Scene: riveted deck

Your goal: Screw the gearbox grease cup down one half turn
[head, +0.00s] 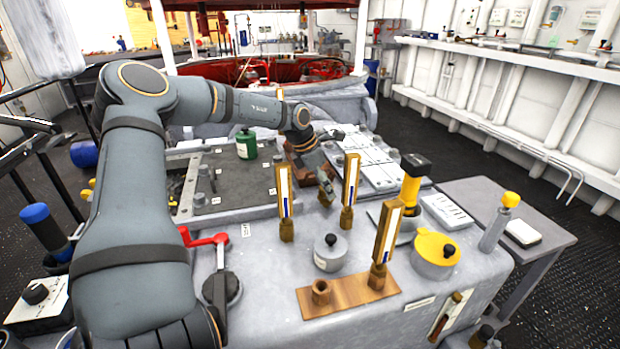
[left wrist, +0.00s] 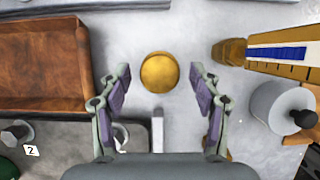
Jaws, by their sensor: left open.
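A round brass cap (left wrist: 159,72), which looks like the grease cup, stands on the grey housing in the left wrist view, seen from above. My left gripper (left wrist: 160,88) is open, with one finger on each side of the cap and a clear gap on both sides. How far the fingertips are above the cap is hard to tell. My right gripper is in neither view.
A sight gauge (head: 350,185) with a brass foot and a grey pot (head: 330,253) with a black knob stand close by. A brown tray (left wrist: 42,65) lies left of the cap. A red lever (head: 205,239) and a wooden board (head: 345,293) are nearer.

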